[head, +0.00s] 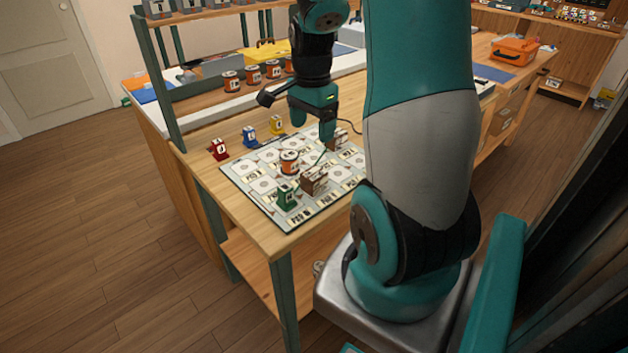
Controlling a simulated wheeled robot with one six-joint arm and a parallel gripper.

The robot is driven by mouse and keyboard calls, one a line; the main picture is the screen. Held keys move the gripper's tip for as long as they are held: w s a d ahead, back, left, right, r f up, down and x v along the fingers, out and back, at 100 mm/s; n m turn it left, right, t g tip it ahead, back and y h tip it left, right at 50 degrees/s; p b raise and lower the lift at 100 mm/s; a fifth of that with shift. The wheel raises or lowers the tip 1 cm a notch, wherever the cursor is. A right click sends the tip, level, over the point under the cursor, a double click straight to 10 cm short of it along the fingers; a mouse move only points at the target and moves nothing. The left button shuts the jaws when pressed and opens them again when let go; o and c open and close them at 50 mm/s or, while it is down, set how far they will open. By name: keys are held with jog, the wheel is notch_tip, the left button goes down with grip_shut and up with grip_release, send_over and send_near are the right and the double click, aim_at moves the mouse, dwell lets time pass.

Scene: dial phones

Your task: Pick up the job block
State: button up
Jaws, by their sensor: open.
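I cannot tell which piece is the job block; labels are too small to read. Brown blocks stand on the printed board (250,180): one (314,181) near its front middle, another (338,139) toward the back right. A green block (287,196) stands at the board's front edge, and an orange-and-white can (289,162) near its middle. Red (219,150), blue (249,136) and yellow (276,125) blocks stand behind the board. My gripper (326,139) is open, pointing down above the board's back right, close to the back brown block. Its fingertips are small here; I see nothing held.
The board lies on a wooden bench (205,168). An orange case (513,51) sits on the right-hand bench. My arm hides the board's right side. Floor at left is clear.

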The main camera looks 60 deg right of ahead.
aim_at(314, 173)
notch_tip(314, 173, down, 10)
jog(key=shift+r, duration=0.1)
jog(key=shift+s+f, duration=0.15)
jog(key=shift+f, duration=1.25)
jog(key=shift+s+f, duration=0.1)
jog(key=shift+f, duration=1.25)
jog(key=shift+c, duration=0.4)
jog(key=c, duration=0.9)
